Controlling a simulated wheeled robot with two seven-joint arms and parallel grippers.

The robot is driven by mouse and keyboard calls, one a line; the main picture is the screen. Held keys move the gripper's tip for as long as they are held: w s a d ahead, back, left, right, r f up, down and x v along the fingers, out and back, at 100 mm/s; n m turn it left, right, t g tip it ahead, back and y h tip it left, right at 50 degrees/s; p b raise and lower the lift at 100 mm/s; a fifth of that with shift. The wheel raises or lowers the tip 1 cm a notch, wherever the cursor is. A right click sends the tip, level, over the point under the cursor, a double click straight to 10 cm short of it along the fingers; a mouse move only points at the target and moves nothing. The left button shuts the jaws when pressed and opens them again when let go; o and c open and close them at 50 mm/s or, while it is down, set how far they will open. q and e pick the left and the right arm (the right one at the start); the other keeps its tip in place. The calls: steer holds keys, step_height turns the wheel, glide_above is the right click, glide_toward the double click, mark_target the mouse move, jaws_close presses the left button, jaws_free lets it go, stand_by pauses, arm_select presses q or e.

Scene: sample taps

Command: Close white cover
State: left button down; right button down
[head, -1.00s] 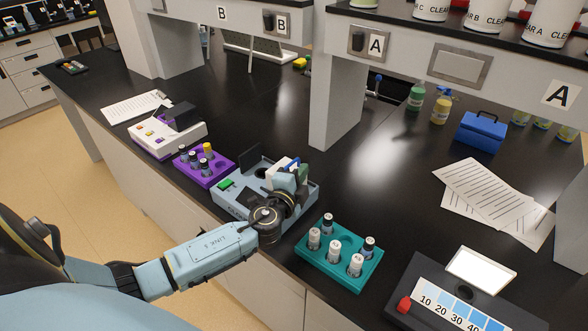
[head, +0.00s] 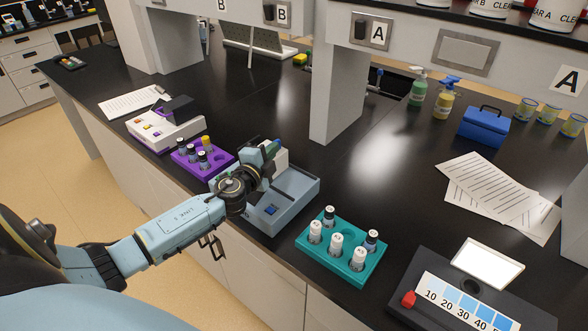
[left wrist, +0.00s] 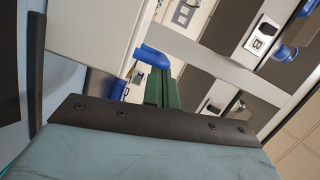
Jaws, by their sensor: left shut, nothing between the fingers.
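The blue-grey bench device (head: 292,197) stands near the front edge, with a blue button on its front right. A white panel, likely the white cover (head: 282,160), stands raised at its back, partly hidden by my gripper. I cannot tell its exact angle. My left gripper (head: 272,148) is shut and empty, over the back left of the device beside the white panel. I cannot tell whether they touch. In the left wrist view, the green and blue fingers (left wrist: 163,85) are together, with a pale flat surface (left wrist: 85,32) close on the left. My right gripper is out of view.
A purple rack (head: 205,160) with vials stands left of the device, and a white instrument with a dark lid (head: 180,108) beyond it. A teal rack (head: 370,268) with vials stands to the right. The black bench behind the device is clear.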

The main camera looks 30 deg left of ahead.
arm_select(q)
steer(key=a, duration=0.3)
steer(key=shift+w+f+b, duration=0.1)
steer(key=shift+b, duration=0.2)
steer(key=shift+r, duration=0.2)
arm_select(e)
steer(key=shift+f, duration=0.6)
arm_select(q)
steer(key=shift+a, duration=0.1)
